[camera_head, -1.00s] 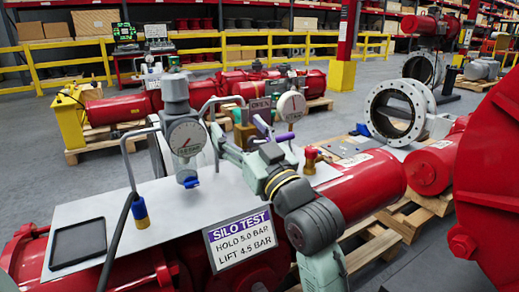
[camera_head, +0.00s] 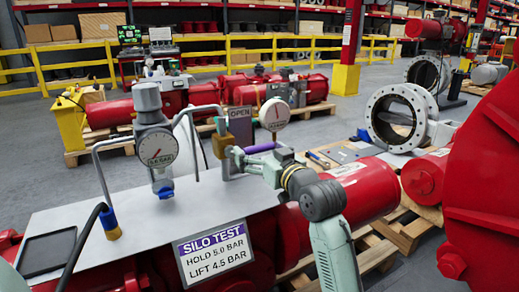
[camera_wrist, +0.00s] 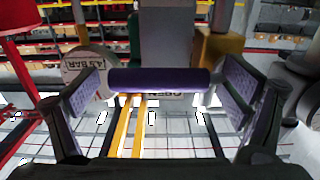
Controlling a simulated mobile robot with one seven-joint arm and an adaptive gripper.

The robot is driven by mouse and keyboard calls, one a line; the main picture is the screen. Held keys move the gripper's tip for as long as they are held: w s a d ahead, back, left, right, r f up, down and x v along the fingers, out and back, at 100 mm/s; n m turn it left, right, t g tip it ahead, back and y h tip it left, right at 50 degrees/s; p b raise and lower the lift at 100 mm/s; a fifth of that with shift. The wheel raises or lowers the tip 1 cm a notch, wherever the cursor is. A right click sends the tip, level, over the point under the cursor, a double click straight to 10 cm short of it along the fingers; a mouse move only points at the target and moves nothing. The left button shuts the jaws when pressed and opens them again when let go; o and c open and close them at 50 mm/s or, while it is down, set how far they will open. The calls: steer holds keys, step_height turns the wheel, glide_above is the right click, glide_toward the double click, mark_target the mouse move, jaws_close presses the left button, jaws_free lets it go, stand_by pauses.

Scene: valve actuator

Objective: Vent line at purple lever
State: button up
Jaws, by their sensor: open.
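The purple lever (camera_head: 262,147) lies roughly level below the right gauge in the head view. In the wrist view the purple lever (camera_wrist: 160,80) spans crosswise between the two pads of my gripper (camera_wrist: 158,88). My gripper is open, with a gap visible at the lever's right end; contact at its left end is hard to tell. In the head view my gripper (camera_head: 240,157) is beside the lever, partly hidden by the wrist. An OPEN sign (camera_head: 241,112) stands behind it.
The left gauge (camera_head: 158,148) on a grey post and the right round gauge (camera_head: 274,114) stand close by. Bent pipes (camera_head: 97,180) and a black tray (camera_head: 48,252) are on the grey plate. A SILO TEST sign (camera_head: 213,250) hangs in front.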

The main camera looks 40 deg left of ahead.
steer(key=shift+w+a, duration=0.15)
steer(key=shift+a, duration=0.05)
steer(key=c, duration=1.7)
